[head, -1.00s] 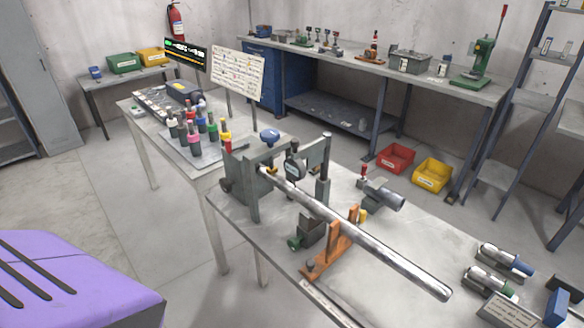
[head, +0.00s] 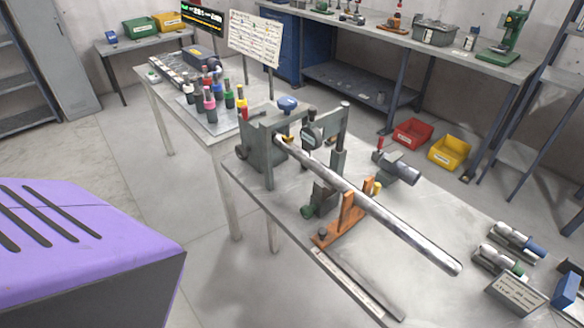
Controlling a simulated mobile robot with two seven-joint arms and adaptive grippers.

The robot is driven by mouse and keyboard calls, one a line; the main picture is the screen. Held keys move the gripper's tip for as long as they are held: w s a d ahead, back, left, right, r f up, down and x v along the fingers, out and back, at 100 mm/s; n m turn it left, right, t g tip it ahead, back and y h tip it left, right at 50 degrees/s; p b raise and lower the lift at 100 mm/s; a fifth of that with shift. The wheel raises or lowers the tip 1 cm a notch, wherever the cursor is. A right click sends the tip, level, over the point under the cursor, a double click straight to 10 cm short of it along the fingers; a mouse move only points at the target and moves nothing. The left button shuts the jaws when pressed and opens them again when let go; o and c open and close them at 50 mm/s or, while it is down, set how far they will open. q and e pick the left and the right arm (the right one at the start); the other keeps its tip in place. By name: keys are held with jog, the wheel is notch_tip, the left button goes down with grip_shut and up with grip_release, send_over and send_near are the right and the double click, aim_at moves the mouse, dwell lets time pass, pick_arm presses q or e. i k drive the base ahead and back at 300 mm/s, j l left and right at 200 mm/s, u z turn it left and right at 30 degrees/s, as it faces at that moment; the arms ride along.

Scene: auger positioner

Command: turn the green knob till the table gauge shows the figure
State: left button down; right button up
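The green knob (head: 307,211) sits low on the front of the fixture on the grey table (head: 245,178), below a long shiny tube (head: 400,222). The tube rests on an orange stand (head: 346,218) and runs into a grey block (head: 262,150) with a blue knob (head: 287,103) on top. Neither gripper shows.
Bottles in several colours (head: 211,105) stand on the side table to the left. Metal cylinders (head: 497,262), a sign plate (head: 517,295) and a blue block (head: 566,290) lie at the table's right end. Open floor lies left of the table.

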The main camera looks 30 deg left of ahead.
aim_at(307, 212)
jog(key=k+u, duration=0.1)
jog(key=u, duration=0.85)
